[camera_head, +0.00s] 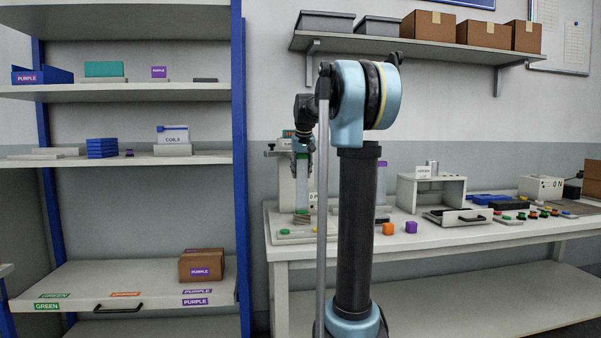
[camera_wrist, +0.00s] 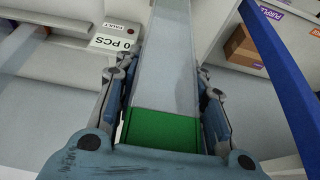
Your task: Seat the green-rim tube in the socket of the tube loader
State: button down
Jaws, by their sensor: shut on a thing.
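The green-rim tube is a clear, square-sided tube with a green end band. In the wrist view the green rim (camera_wrist: 162,129) is nearest the camera and the clear body (camera_wrist: 168,65) runs away from it. My gripper (camera_wrist: 165,105) is shut on the tube near that rim, a finger on each side. In the head view my gripper (camera_head: 303,142) holds the tube (camera_head: 302,168) about upright over the pale tube loader (camera_head: 284,180) at the bench's left end. Whether the tube's lower end touches the socket cannot be told.
A white sign (camera_wrist: 115,42) reads "0 PCS". My arm partly hides a purple-marked item (camera_head: 382,180). A blue-posted shelf (camera_head: 241,150) stands close at left.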

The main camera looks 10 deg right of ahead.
aim_at(303, 160)
jog(key=shift+f, duration=1.95)
jog(key=c, duration=0.9)
grip_release()
jog(key=shift+c, duration=0.2)
jog(key=v, duration=1.2)
jog(key=s+f+g, duration=0.2)
jog(key=s+f, duration=3.9)
